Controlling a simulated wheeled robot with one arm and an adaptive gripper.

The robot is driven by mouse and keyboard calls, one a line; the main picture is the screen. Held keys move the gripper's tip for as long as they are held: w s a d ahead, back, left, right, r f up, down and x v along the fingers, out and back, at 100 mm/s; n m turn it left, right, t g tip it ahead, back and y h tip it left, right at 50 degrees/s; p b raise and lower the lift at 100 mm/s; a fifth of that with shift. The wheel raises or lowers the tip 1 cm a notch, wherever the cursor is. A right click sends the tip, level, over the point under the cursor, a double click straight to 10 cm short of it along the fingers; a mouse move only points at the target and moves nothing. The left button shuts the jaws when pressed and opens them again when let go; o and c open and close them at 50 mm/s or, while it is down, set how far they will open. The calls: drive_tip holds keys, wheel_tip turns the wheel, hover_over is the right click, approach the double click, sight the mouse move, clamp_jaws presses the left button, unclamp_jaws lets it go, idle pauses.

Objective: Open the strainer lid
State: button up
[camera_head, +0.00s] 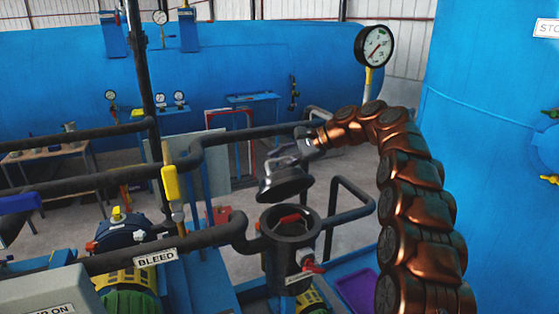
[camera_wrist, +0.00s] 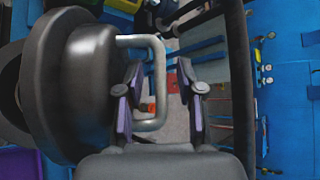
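The strainer body (camera_head: 290,258) is a dark round pot with its mouth uncovered. Something red shows at its rim. The dark strainer lid (camera_head: 284,184) is tilted above the mouth, clear of it; any hinge is hard to make out. In the wrist view the lid (camera_wrist: 88,85) fills the left side, with its grey U-shaped handle (camera_wrist: 158,85) beside it. My gripper (camera_wrist: 163,95) has its fingers apart, one on each side of the handle's outer bar, with gaps visible. In the head view my gripper (camera_head: 303,148) is at the lid's handle, partly hidden.
Black pipes run left of the strainer, with a yellow-handled valve (camera_head: 171,184) and a BLEED label (camera_head: 156,257). A pressure gauge (camera_head: 374,45) stands behind my arm. A large blue vessel (camera_head: 490,130) bounds the right. A bent black pipe (camera_head: 350,195) is right of the strainer.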

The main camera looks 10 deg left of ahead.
drive_tip(key=shift+d, duration=0.1)
drive_tip(key=shift+d+r, duration=0.2)
drive_tip(key=shift+d, duration=0.1)
drive_tip(key=shift+v, duration=1.2)
drive_tip(key=s+d, duration=0.1)
drive_tip(key=d, duration=1)
drive_tip(key=shift+d, duration=0.4)
drive_tip(key=shift+a, duration=0.1)
